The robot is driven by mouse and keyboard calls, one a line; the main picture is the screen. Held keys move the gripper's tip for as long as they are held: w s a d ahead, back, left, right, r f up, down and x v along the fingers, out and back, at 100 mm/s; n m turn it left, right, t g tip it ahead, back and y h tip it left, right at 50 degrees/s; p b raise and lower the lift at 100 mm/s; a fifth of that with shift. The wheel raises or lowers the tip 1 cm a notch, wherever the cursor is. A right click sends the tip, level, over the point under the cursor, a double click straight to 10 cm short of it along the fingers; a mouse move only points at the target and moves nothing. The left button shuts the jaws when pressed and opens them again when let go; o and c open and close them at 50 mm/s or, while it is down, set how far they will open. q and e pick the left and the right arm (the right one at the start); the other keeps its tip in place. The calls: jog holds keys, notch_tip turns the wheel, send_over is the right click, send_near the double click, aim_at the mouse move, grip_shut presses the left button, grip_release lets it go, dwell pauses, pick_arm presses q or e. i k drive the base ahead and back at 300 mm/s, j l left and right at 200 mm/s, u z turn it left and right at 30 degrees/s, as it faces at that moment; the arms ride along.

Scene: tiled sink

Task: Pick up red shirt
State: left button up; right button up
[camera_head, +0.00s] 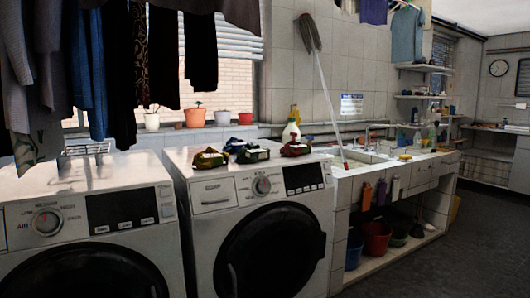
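A small dark red bundle of cloth (295,149) lies on top of the right washing machine (190,160), near its back right edge. It looks like the red shirt, but it is too small to be sure. A dark green and blue bundle (250,154) lies to its left. A third bundle (210,158), with dark and pale parts, lies further left. Neither of my grippers shows in the head view.
A second washing machine (85,215) stands at the left, with a wire rack on top. Dark clothes (125,60) hang above it. A white bottle (291,131) stands behind the bundles. A tiled sink counter (345,184) with a leaning mop (322,72) adjoins at the right. The floor at right is clear.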

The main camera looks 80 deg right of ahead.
aim_at(293, 148)
jog(key=z, duration=3)
